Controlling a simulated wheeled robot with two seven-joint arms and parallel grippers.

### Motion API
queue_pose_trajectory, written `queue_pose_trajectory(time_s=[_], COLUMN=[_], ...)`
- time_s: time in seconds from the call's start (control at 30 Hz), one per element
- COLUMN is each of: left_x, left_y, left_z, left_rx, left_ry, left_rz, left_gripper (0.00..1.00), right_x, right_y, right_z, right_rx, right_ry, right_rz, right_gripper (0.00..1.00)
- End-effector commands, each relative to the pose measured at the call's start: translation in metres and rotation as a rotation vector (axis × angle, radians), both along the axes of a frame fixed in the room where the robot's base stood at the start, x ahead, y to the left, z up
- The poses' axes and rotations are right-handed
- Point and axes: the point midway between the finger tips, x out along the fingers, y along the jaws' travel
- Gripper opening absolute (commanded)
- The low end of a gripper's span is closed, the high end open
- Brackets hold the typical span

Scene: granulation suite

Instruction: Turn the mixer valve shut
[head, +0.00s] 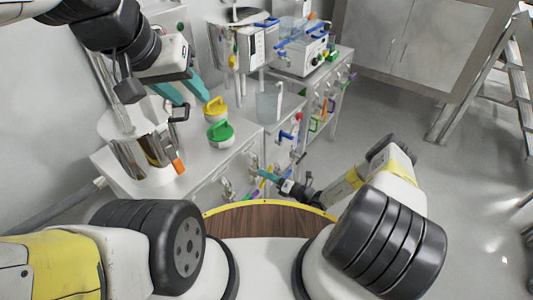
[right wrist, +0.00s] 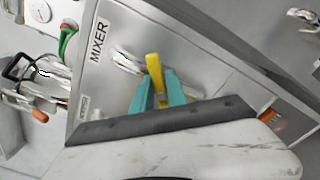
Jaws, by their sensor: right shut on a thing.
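The mixer valve shows in the right wrist view as a yellow handle (right wrist: 155,78) on a silver fitting, on a grey panel under a MIXER label (right wrist: 99,40). My right gripper (right wrist: 157,92) has its teal fingers closed around the yellow handle, one on each side. In the head view my right gripper (head: 258,172) reaches left to the front of the low bench, and the handle is too small there to make out clearly. My left gripper (head: 190,92) is at the upper left above the bench, its teal fingers apart and empty.
A yellow-lidded container (head: 216,107) and a green-lidded one (head: 220,132) stand on the bench. Other valves with coloured handles line the fronts to the right, and a green handle (right wrist: 67,40) is near the mixer panel. A ladder (head: 510,75) stands far right; the floor between is clear.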

Motion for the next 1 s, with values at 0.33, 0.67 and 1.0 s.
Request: queue_pose_trajectory(time_s=[0.33, 0.67, 1.0], left_x=[0.0, 0.0, 0.0], left_y=[0.0, 0.0, 0.0], left_z=[0.0, 0.0, 0.0], left_rx=[0.0, 0.0, 0.0], left_ry=[0.0, 0.0, 0.0], left_rz=[0.0, 0.0, 0.0], left_gripper=[0.4, 0.4, 0.4], right_x=[0.0021, 0.0029, 0.0029], right_y=[-0.0024, -0.0031, -0.0031], right_z=[-0.0033, -0.0061, -0.0075], right_rx=[0.191, 0.335, 0.407], right_ry=[0.263, 0.46, 0.56], right_rz=[-0.004, -0.004, -0.004], right_gripper=[0.0, 0.0, 0.0])
